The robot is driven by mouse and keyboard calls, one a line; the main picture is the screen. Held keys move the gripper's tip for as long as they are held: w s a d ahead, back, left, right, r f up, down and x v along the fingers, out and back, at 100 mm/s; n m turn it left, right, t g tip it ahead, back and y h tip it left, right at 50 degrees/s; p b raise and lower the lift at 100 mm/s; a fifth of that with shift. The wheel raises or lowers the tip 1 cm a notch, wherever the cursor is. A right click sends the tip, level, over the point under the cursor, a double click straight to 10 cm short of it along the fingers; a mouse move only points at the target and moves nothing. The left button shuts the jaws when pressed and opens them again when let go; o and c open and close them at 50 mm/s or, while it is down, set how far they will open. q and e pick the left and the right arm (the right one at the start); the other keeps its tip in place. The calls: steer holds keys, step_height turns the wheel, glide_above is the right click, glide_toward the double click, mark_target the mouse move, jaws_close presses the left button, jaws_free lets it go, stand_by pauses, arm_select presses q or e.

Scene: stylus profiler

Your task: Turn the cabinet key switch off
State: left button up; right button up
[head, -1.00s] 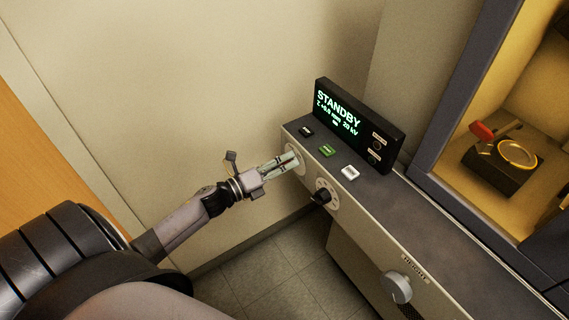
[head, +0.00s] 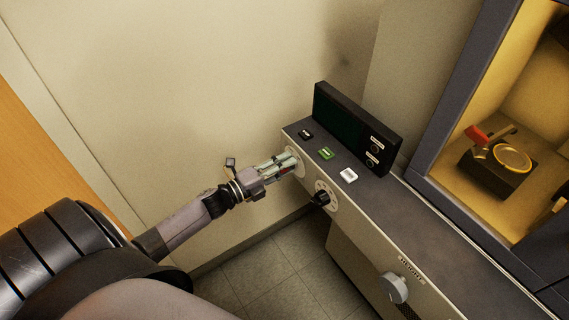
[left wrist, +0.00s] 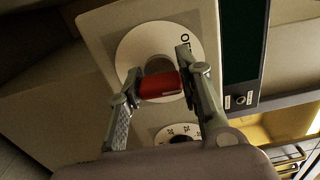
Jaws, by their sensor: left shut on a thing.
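The cabinet key switch is a red key (left wrist: 160,86) on a round white plate (left wrist: 128,62) at the end of the cabinet's front panel. My left gripper (head: 292,161) is at this plate in the head view. In the left wrist view, my left gripper (left wrist: 157,82) is shut on the red key, with one finger on each side. The key lies roughly level across that picture. Letters on the plate are partly hidden by a finger. The display (head: 345,124) on top of the cabinet is dark. My right gripper is not in view.
A black knob (head: 321,198) on a marked dial sits beside the key switch, close to my gripper. Black, green (head: 326,153) and white (head: 348,175) buttons are on the top. A larger grey knob (head: 394,288) is farther along the front. A lit chamber is at right.

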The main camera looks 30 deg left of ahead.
arm_select(q)
steer(key=n+p, duration=0.1)
steer(key=n, duration=0.3)
steer(key=shift+n, duration=0.4)
steer(key=shift+n+p, duration=0.45)
steer(key=shift+n, duration=0.25)
steer(key=o, duration=1.2)
steer(key=shift+c, duration=0.2)
steer(key=v, duration=1.2)
